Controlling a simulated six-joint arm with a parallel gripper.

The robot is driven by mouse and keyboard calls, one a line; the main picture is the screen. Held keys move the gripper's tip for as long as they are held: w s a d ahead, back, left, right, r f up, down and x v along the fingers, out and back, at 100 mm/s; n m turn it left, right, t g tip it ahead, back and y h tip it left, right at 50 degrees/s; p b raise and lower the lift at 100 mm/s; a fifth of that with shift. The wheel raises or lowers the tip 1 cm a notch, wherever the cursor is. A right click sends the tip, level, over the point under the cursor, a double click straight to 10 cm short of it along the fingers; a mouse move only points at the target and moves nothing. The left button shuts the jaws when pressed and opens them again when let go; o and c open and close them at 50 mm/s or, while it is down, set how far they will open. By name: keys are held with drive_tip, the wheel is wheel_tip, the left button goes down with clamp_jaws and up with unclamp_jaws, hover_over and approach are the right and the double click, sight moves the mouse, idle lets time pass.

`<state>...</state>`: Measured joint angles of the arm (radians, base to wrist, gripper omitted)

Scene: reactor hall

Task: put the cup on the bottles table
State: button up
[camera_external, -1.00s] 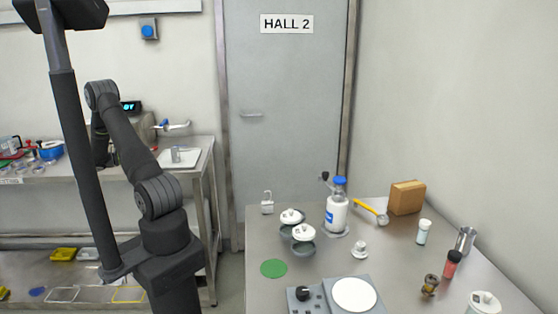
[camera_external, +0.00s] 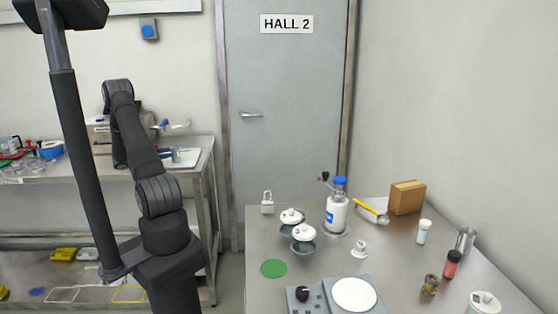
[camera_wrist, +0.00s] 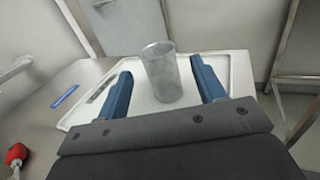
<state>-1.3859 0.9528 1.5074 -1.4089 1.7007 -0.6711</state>
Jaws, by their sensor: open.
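The clear cup (camera_wrist: 161,75) stands upright on a white tray (camera_wrist: 228,65) in the wrist view. In the external view the cup (camera_external: 176,155) shows small on the tray, on the steel table at left. My gripper (camera_wrist: 160,68) is open, with its blue fingers on either side of the cup and visible gaps to it. The bottles table (camera_external: 400,262) is at right in the external view and holds a white bottle with a blue cap (camera_external: 337,212) and smaller bottles (camera_external: 424,232).
A blue strip-like object (camera_wrist: 65,96) lies left of the tray, and a red-topped object (camera_wrist: 16,154) is at lower left. On the bottles table, a green disc (camera_external: 273,268) lies near the left edge, with lidded dishes (camera_external: 303,240) and a scale (camera_external: 355,294) nearby.

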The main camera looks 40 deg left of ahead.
sight(180, 160)
drive_tip(key=x, duration=0.6)
drive_tip(key=c, duration=1.2)
drive_tip(key=shift+o, duration=0.2)
drive_tip(key=shift+r, duration=0.1)
wheel_tip(180, 160, up, 4)
drive_tip(key=shift+r, duration=0.15)
drive_tip(key=w+d+r, duration=0.4)
drive_tip(key=d+r, duration=0.3)
drive_tip(key=d, duration=0.4)
drive_tip(key=w+d+f, duration=0.3)
drive_tip(key=w+d, duration=1.1)
drive_tip(key=d, duration=0.1)
drive_tip(key=w+d+f, duration=0.2)
drive_tip(key=d+f, duration=0.1)
drive_tip(key=d, duration=0.6)
drive_tip(key=w+d+f+n+y, duration=0.1)
drive_tip(key=d+f, duration=0.3)
drive_tip(key=d, duration=0.5)
drive_tip(key=shift+w+d+f+t+y, duration=0.2)
drive_tip(key=shift+w+t+y, duration=0.1)
drive_tip(key=shift+w, duration=0.05)
